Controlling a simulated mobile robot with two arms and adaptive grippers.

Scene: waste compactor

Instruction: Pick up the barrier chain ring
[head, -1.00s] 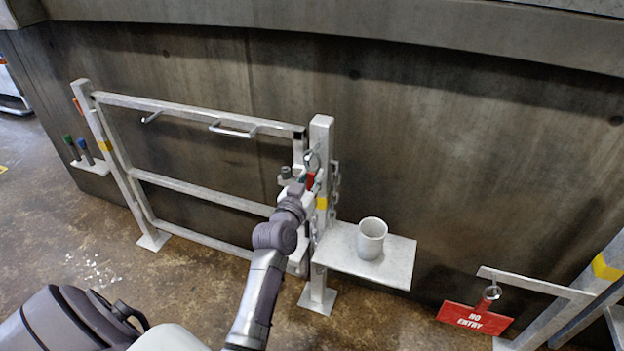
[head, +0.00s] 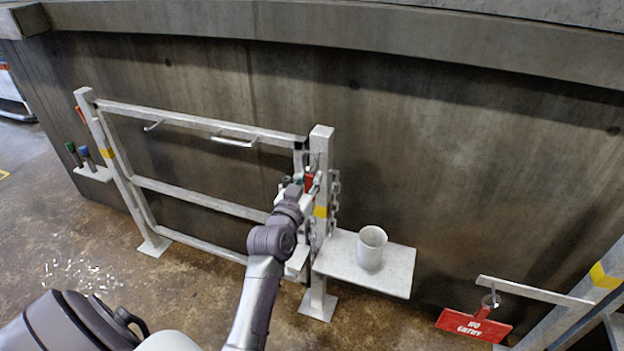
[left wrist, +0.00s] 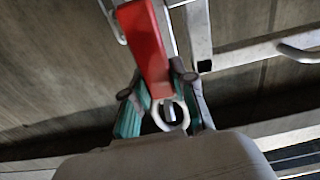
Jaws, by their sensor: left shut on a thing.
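The barrier chain ring (left wrist: 170,116) is a pale metal loop between the two teal-padded fingers of my left gripper (left wrist: 165,110) in the left wrist view. The gripper is shut on it. In the head view my left gripper (head: 303,183) is at the upper part of the gate's right post, and the ring is hidden or too small to make out there. The grey chain (head: 335,195) hangs along the right side of that post. A red piece (left wrist: 145,45) lies right by the ring in the wrist view. My right gripper is not in view.
A white cup (head: 371,246) stands on a small shelf (head: 390,277) right of the post. The metal gate (head: 215,195) spans left of it, before a concrete wall. A red NO ENTRY sign (head: 474,324) hangs at lower right.

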